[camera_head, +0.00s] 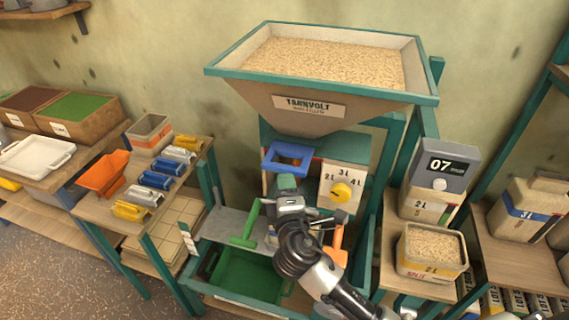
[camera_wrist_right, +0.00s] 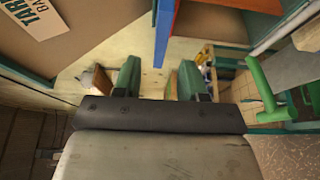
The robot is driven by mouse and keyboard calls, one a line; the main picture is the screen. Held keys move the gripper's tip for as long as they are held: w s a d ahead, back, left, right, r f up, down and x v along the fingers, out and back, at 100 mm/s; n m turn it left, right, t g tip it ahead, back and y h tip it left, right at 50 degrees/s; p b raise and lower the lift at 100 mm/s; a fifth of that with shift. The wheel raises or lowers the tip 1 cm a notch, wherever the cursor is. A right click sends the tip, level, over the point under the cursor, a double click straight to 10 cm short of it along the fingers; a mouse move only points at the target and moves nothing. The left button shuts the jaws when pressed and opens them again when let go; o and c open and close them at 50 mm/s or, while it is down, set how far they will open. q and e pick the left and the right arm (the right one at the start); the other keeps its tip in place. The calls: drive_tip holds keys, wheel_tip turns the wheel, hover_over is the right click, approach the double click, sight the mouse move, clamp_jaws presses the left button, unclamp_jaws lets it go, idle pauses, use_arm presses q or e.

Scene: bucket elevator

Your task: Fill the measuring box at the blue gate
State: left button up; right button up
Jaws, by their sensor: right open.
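The hopper (camera_head: 310,110) is full of grain. The blue gate (camera_head: 290,153), a blue frame, sits under its spout. In the right wrist view a blue edge (camera_wrist_right: 166,30) shows ahead of the fingers. My right gripper (camera_head: 287,182) is just below the blue gate; its two green fingers stand apart with nothing visible between them (camera_wrist_right: 158,80). My arm hides the space under the spout, so I cannot tell whether a box stands there. My left gripper is out of view.
A green handle (camera_head: 248,222) rises from the grey shelf (camera_head: 213,224), above a green bin (camera_head: 245,275). An orange handle (camera_head: 336,246) is close beside my right arm. A display box (camera_head: 440,165) reads 07.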

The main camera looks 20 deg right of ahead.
sight(284, 172)
drive_tip(key=p+x, duration=0.1)
drive_tip(key=x, duration=0.5)
drive_tip(key=shift+d, duration=0.1)
drive_tip(key=shift+w, duration=0.45)
clamp_jaws()
